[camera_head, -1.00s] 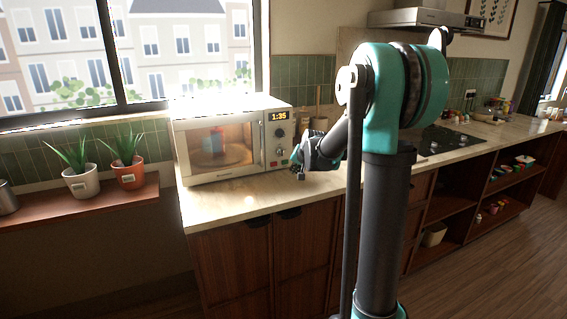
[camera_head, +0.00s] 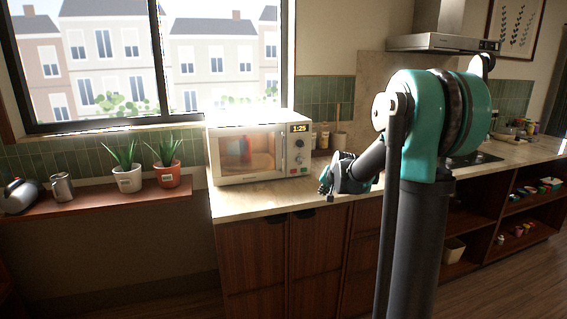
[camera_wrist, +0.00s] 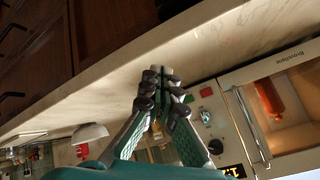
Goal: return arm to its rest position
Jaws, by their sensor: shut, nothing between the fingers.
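My gripper (camera_head: 327,184) is shut and empty, held out over the counter front just right of the white microwave (camera_head: 222,175). In the wrist view, its fingertips (camera_wrist: 163,78) are together, and the pale counter edge lies behind them. My arm is bent, with the forearm reaching left and down from the tall upright link. The microwave door is closed, its inside is lit, and its display reads 1:25. A reddish-orange thing (camera_wrist: 268,98) shows through its window in the wrist view.
The counter (camera_head: 245,205) runs right past the cooktop (camera_head: 474,159). Bottles and a utensil pot (camera_head: 340,140) stand behind my gripper. Potted plants (camera_head: 128,179), a metal cup (camera_head: 62,187) and a kettle (camera_head: 20,196) sit on the left ledge. The range hood (camera_head: 443,43) hangs above right.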

